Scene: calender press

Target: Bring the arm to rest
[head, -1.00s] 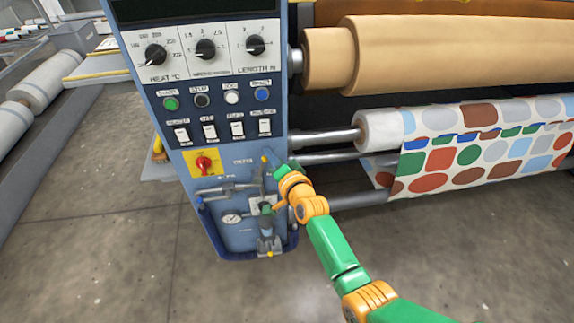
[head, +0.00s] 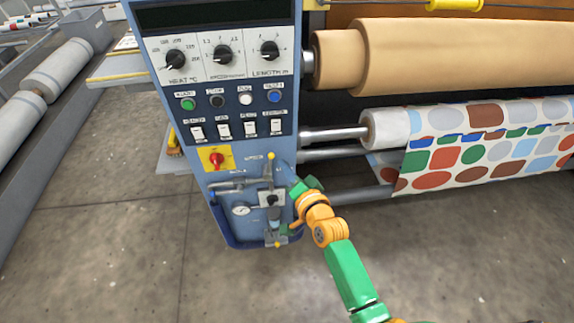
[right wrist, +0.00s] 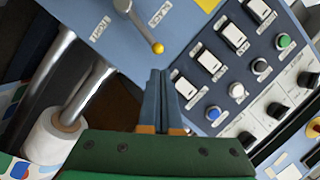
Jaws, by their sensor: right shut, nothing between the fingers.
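My right arm reaches up from the lower right in the head view. Its gripper (head: 288,174) is in front of the lower right part of the blue control cabinet (head: 225,180). In the right wrist view the two slim blue fingers (right wrist: 159,82) are together with nothing between them. The tips are close below the yellow knob of a grey lever (right wrist: 140,25), with a small gap in the picture. The lever's knob also shows in the head view (head: 270,156), just left of the gripper. My left gripper is in neither view.
The cabinet carries dials (head: 222,56), coloured buttons, rocker switches and a red rotary switch (head: 216,161). A pressure gauge (head: 241,209) and valve fittings are lower down. A tan roller (head: 450,55) and patterned fabric (head: 480,150) are at the right. The concrete floor (head: 120,250) is clear.

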